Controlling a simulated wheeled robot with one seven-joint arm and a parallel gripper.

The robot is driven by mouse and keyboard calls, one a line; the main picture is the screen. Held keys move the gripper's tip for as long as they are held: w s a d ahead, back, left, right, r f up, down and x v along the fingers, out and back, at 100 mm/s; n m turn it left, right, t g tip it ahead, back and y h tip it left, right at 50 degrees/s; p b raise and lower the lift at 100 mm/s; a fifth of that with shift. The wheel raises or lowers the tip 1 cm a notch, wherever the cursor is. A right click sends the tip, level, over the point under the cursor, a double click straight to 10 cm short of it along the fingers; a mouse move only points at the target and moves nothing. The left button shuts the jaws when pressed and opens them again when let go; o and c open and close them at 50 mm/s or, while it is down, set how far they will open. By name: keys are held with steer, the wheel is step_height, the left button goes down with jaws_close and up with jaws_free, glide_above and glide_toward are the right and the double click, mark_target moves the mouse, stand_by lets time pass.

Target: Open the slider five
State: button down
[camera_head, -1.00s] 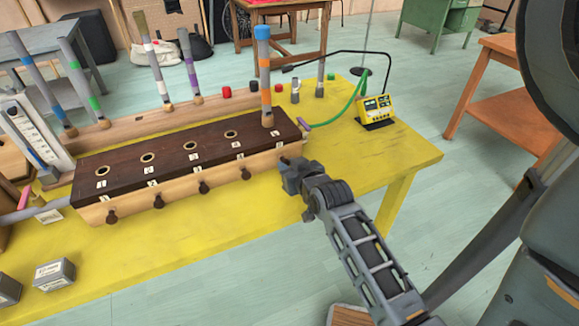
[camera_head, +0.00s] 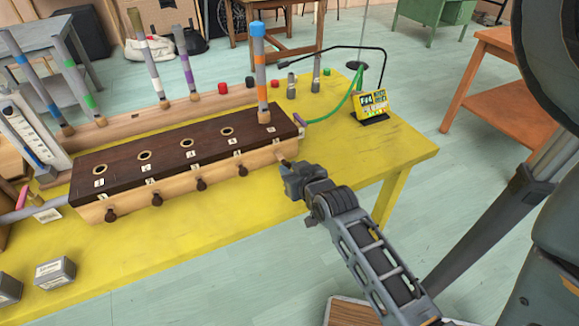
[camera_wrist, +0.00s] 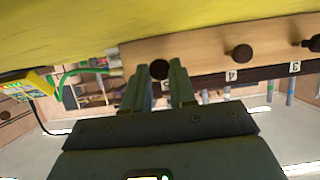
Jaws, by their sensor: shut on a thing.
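The slider box (camera_head: 180,158) has a dark brown top with round holes and a light wood front with a row of dark knobs. Slider five's knob (camera_wrist: 159,69) is at the right end of the front in the head view. My gripper (camera_head: 288,168) is at that end, just in front of the box. In the upside-down wrist view my gripper (camera_wrist: 160,72) has its two fingers on either side of this knob, shut on it. My gripper mostly hides the knob in the head view. I cannot tell how far the slider is out.
A tube with blue and orange bands (camera_head: 261,75) stands on the box's right end. A yellow meter (camera_head: 371,104) with a green cable is to the right on the yellow table (camera_head: 400,160). More banded tubes stand behind the box. Grey blocks (camera_head: 54,273) lie front left.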

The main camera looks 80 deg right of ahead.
steer(key=c, duration=0.9)
jaws_free()
steer(key=v, duration=0.7)
steer(key=shift+s+a+r+b, duration=0.15)
steer(key=shift+s+a+b, duration=0.05)
steer(key=shift+a+b, duration=0.1)
steer(key=shift+d, duration=0.1)
steer(key=s+a+r+n+t+y, duration=0.2)
steer(key=a+n+y, duration=0.1)
steer(key=a, duration=0.7)
steer(key=s+a+r+n+t+y, duration=0.1)
steer(key=a+r+n+t+y, duration=0.15)
steer(key=a, duration=0.75)
steer(key=s+a+r+n+y, duration=0.1)
steer(key=a+r, duration=0.1)
steer(key=s+a+r+n+t+y, duration=0.1)
steer(key=s+a+r+n+y, duration=0.2)
steer(key=s+a+r+y, duration=0.1)
steer(key=shift+s+a+r+n+t, duration=0.15)
steer(key=shift+s+a+n+t, duration=0.1)
steer(key=shift+a, duration=0.05)
